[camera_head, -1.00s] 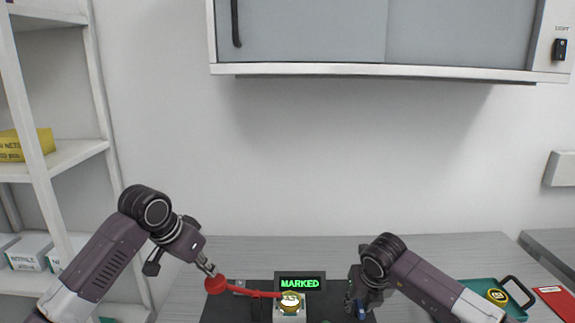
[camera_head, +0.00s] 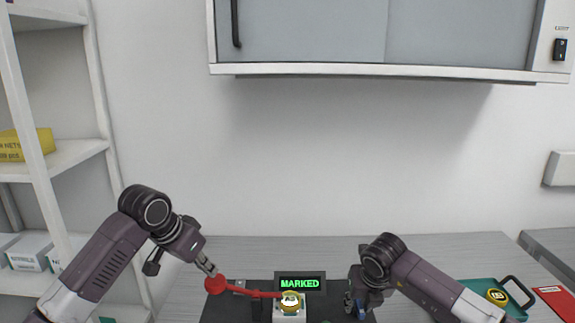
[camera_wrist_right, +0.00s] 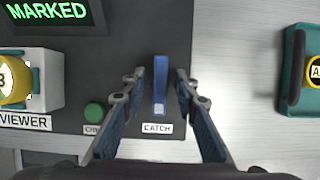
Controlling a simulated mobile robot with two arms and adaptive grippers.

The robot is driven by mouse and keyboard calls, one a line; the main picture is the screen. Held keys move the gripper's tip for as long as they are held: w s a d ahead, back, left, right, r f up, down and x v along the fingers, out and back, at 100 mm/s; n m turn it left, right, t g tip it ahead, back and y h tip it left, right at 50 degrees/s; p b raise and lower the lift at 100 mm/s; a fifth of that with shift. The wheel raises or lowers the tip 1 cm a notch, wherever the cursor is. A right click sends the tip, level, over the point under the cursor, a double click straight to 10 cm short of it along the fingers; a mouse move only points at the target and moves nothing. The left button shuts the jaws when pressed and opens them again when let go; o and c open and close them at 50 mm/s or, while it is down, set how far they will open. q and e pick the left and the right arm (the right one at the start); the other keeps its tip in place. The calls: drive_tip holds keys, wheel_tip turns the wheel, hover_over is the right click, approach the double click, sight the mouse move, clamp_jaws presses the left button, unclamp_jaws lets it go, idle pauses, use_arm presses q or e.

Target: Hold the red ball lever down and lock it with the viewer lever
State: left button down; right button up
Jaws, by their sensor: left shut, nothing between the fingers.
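The red ball lever (camera_head: 216,284) is in the head view. Its red ball is at the left end, and its red arm runs right to a block with a yellow-topped part (camera_head: 291,302). My left gripper (camera_head: 211,272) is shut and empty, with its tip at the top of the ball; I cannot tell if it presses on it. In the right wrist view, a blue lever (camera_wrist_right: 160,88) stands beside a "CATCH" label. My right gripper (camera_wrist_right: 161,76) is open, with one finger on each side of this lever. A "VIEWER" label (camera_wrist_right: 24,121) sits by the white block at left.
A display (camera_head: 300,284) reads "MARKED" in green. A green button (camera_wrist_right: 95,112) lies left of the catch. A teal tray (camera_head: 480,290) with a yellow-and-black round piece and a red card (camera_head: 556,301) lie at the right. A shelf (camera_head: 75,155) stands at left.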

use_arm(q)
drive_tip(key=shift+a+f, duration=0.15)
drive_tip(key=shift+f, duration=1.75)
drive_tip(key=shift+a+f, duration=0.15)
drive_tip(key=shift+f, duration=1.7)
use_arm(e)
drive_tip(key=c, duration=0.6)
drive_tip(key=shift+n+y, duration=0.9)
drive_tip(key=shift+n, duration=1.5)
drive_tip(key=shift+c, duration=0.2)
